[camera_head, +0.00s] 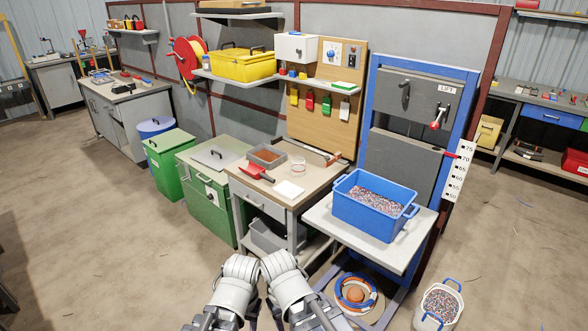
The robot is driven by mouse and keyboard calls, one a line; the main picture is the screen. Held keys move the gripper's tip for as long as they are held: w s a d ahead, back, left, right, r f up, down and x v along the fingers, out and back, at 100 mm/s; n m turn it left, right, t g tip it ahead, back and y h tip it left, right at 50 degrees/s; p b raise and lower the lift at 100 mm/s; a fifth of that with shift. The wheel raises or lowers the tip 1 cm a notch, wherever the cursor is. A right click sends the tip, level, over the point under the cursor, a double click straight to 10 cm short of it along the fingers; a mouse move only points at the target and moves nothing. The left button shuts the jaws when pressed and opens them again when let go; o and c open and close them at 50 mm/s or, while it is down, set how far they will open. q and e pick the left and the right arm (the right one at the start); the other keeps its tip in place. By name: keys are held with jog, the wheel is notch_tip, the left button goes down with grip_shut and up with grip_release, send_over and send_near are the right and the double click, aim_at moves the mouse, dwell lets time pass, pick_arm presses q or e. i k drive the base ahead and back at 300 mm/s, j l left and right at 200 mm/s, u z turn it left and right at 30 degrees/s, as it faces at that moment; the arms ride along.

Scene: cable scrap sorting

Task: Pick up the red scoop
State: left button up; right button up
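The red scoop (256,170) lies on the wooden-topped workbench (310,180). It rests in front of a grey tray (267,156) with brownish contents, its handle pointing right. Nothing holds it. My two arms show at the bottom centre, folded side by side, well short of the workbench. Neither gripper can be made out; the arm links cover the area below them.
A white pad (289,189) and a clear dish (298,164) lie near the scoop. A blue bin (374,215) of scrap granules stands on a side table to the right. A green chest (212,203) stands left of the workbench. Open floor lies left.

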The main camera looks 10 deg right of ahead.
aim_at(255, 170)
jog(key=i+l, duration=0.15)
jog(key=i, duration=0.35)
jog(key=i+l+u, duration=0.1)
jog(key=i, duration=0.4)
jog(key=i+l, duration=0.2)
jog(key=i, duration=0.25)
jog(key=i+l, duration=0.2)
jog(key=i, duration=0.3)
jog(key=j+u, duration=0.05)
